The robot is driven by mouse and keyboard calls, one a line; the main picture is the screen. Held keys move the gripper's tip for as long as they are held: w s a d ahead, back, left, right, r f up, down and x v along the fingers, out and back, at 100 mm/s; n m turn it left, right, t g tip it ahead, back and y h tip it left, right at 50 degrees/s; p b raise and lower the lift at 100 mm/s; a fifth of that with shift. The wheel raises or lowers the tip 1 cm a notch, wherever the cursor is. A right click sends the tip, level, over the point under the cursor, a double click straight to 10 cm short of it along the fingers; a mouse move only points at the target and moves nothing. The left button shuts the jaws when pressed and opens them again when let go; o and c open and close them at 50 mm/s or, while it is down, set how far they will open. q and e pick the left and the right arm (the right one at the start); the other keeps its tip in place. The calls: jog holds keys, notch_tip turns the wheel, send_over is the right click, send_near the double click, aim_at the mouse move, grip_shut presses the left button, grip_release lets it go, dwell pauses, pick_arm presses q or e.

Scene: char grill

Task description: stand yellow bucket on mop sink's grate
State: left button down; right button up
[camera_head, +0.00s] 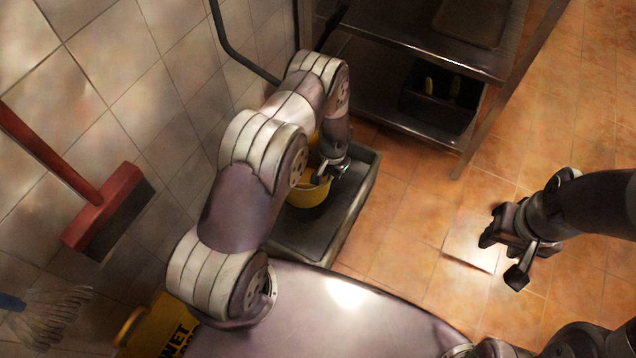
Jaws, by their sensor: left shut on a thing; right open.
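The yellow bucket (309,193) is low over the mop sink, partly hidden behind my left arm. My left gripper (331,172) is shut on the bucket at its upper right side. The mop sink (353,212) is a grey, square-rimmed basin on the floor against the tiled wall. Its dark grate (305,235) shows below the bucket. I cannot tell whether the bucket's base touches the grate. My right gripper (501,257) is open and empty above the tiled floor at the right.
A metal shelf unit (410,60) with a black bin (440,97) stands behind the sink. A red broom (105,205) and a mop (48,312) are by the left wall. A yellow wet-floor sign (160,328) is at the lower left.

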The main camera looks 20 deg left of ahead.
pick_arm(q)
jog(key=shift+w+a+f+b, duration=0.1)
jog(key=shift+a+f+b, duration=0.3)
jog(key=shift+f, duration=0.5)
jog(key=shift+w+a+f+b, duration=0.1)
jog(key=shift+a+f+b, duration=0.3)
jog(key=shift+f, duration=0.55)
jog(key=shift+w+a+f+b, duration=0.1)
jog(key=shift+a+f+b, duration=0.3)
jog(key=shift+f, duration=0.5)
jog(key=c, duration=1.2)
grip_release()
jog(key=shift+s+d, duration=0.1)
